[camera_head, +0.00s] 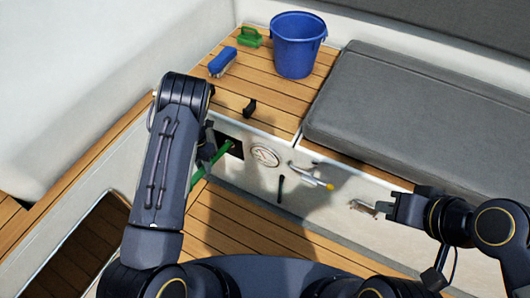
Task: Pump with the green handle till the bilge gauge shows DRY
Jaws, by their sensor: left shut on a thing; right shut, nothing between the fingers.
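The green handle (218,155) comes out of a dark slot (229,144) in the white locker front and slants down to the left. My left gripper (205,152) is shut on the green handle; my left forearm hides much of the grip and the handle's lower part. The round bilge gauge (265,156) is on the same panel, right of the slot; its reading is too small to make out. My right gripper (366,208) is shut and empty, out at the right in front of the panel, well away from the handle.
A metal lever with a yellow tip (328,186) sticks out right of the gauge. A grey cushion (420,110) lies at right.

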